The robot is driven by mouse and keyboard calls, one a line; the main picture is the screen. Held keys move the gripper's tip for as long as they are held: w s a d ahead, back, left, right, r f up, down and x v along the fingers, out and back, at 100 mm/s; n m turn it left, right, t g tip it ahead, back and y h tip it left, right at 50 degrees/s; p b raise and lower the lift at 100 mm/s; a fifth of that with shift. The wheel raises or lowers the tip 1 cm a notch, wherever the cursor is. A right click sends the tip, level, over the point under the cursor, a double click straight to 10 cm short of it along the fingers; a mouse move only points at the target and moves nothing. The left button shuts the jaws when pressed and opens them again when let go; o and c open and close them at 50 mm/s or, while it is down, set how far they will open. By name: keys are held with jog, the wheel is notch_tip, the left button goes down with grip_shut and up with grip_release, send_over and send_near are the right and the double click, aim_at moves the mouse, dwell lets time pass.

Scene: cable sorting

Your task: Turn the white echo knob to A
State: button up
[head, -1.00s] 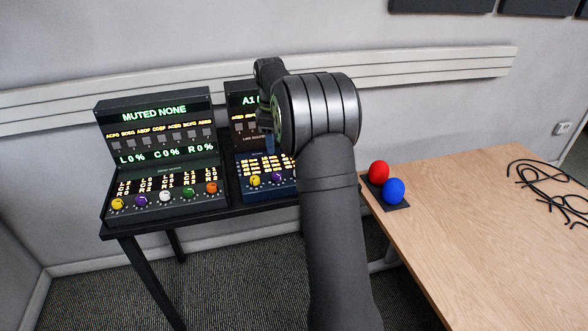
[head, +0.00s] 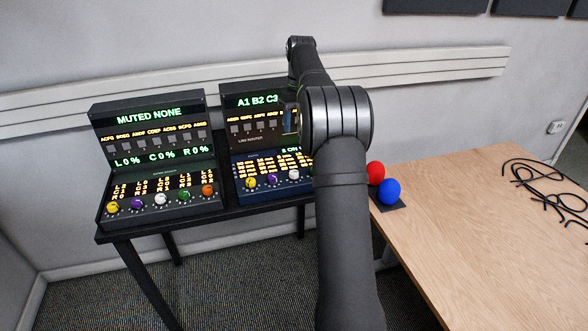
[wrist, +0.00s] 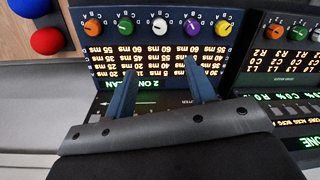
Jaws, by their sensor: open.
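The white knob (wrist: 160,25) is the middle of a row of coloured knobs on the blue panel (wrist: 262,46), which shows times in ms. Letters surround the knob; its pointer setting is too small to tell. It also shows in the head view (head: 293,174), just left of my arm. My gripper (wrist: 158,68) is open and empty in the wrist view, its two blue fingers over the lit time rows. The fingertips point toward the knob row, apart from the white knob, which lies roughly in line with the gap.
Green and purple knobs (wrist: 193,27) flank the white one closely. A second console (head: 155,150) on the left has its own white knob (head: 160,199). Red (head: 376,173) and blue balls (head: 391,191) and black cables (head: 545,185) are on the wooden table (head: 470,230).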

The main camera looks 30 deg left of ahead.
aim_at(294, 171)
jog(key=f, duration=1.1)
jog(key=s+f, duration=0.1)
jog(key=f, duration=0.5)
jog(key=shift+a+f, duration=0.1)
jog(key=shift+a, duration=0.15)
jog(key=c, duration=1)
